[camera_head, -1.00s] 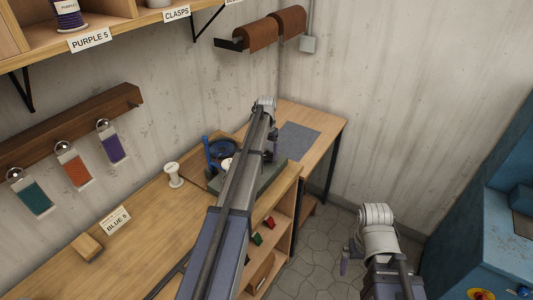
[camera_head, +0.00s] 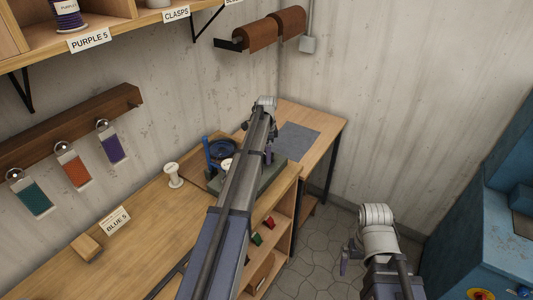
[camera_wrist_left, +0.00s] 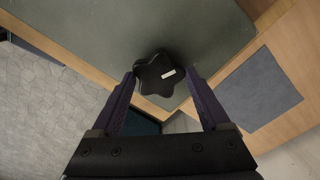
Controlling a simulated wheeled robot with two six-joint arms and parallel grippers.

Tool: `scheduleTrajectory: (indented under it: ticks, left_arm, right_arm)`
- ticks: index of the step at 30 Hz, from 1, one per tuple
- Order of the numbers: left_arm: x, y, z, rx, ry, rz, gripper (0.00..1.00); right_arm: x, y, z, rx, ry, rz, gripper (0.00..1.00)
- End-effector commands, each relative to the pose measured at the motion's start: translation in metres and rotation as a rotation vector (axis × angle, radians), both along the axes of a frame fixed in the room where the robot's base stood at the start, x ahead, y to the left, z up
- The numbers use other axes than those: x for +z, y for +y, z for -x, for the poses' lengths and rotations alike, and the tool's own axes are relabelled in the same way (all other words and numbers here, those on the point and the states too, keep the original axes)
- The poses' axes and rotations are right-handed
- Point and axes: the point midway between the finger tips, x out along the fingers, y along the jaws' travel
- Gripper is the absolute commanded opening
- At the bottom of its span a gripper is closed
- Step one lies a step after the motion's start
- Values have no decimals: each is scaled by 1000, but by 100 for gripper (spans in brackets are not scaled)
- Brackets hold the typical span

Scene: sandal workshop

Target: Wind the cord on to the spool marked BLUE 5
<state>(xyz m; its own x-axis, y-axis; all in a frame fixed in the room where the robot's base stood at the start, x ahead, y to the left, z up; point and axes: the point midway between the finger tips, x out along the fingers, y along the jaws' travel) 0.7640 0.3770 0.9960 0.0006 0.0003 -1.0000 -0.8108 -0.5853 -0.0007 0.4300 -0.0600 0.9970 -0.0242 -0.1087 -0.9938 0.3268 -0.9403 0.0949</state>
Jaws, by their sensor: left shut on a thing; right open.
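My left gripper (camera_wrist_left: 163,85) is shut on a black star-shaped knob (camera_wrist_left: 158,72) with a small white mark, on a grey-green base (camera_wrist_left: 90,35). In the head view my left gripper (camera_head: 269,156) is above the far part of the bench, by the winding device. A dark blue round thing (camera_head: 223,148) and a blue upright (camera_head: 207,155) stand there, beside a white piece partly hidden by my arm. An empty-looking white spool (camera_head: 174,175) stands upright on the bench. A card reading BLUE 5 (camera_head: 115,221) lies nearer. My right gripper (camera_head: 346,262) is open and empty over the floor.
A wooden block (camera_head: 87,248) lies near the card. Teal, orange and purple samples (camera_head: 71,168) hang on the wall rail. The shelf above holds a purple spool (camera_head: 67,14). A grey mat (camera_head: 297,141) lies on the far bench. A blue machine (camera_head: 490,245) stands at right.

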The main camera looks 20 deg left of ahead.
Motion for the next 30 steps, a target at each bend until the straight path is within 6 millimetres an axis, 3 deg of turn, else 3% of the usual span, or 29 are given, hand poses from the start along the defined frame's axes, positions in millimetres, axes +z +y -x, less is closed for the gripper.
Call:
scheduleTrajectory:
  ticks: [30]
  left_arm:
    - [0, -3, 1, -967, 3, 3, 24]
  right_arm:
    - [0, 0, 0, 0, 0, 0, 100]
